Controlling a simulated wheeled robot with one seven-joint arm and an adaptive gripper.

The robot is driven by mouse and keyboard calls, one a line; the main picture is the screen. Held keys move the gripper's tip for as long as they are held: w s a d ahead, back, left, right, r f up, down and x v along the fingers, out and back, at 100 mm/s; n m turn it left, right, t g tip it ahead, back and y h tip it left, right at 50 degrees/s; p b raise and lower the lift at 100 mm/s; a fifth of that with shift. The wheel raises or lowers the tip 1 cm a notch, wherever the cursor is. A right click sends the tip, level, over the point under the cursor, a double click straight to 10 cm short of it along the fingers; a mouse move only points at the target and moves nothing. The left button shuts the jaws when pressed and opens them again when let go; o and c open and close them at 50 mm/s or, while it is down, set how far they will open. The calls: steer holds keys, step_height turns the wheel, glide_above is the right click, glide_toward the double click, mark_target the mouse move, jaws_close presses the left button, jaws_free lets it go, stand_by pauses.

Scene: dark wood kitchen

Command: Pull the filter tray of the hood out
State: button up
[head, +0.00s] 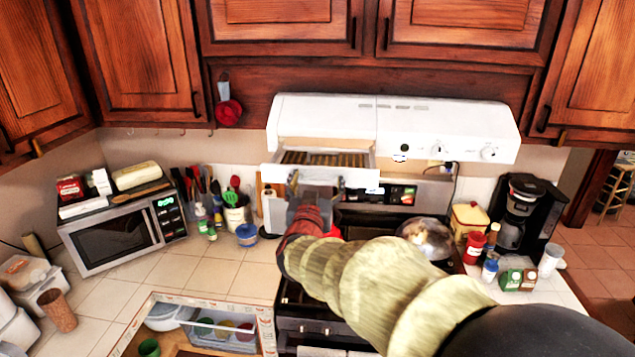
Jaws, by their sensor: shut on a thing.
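The white hood (330,112) hangs under the upper cabinets, above the stove. Its filter tray (278,173) stands out from the left half of the hood's front, and the slatted filter inside shows through the gap behind the tray's front edge. My gripper (317,180) is at the front of the tray, with a finger on each side, and is shut on the tray's front. The exact contact is partly hidden by the gripper body and my arm, which reaches in from the lower right.
The stove (303,305) lies below, with a shiny pot (427,238) on it. A microwave (112,236) and utensils stand on the left counter. A coffee maker (517,210) and several small containers stand at the right. The space before the hood is free apart from my arm.

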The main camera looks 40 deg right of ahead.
steer(key=v, duration=0.3)
steer(key=shift+a+r+p, duration=0.1)
steer(key=shift+p, duration=0.25)
steer(key=shift+s, duration=0.1)
steer(key=o, duration=1.3)
steer(key=shift+c, duration=0.2)
steer(key=shift+o, duration=1.2)
steer(key=shift+s+a, duration=0.1)
steer(key=shift+o, duration=0.9)
steer(key=v, duration=1.2)
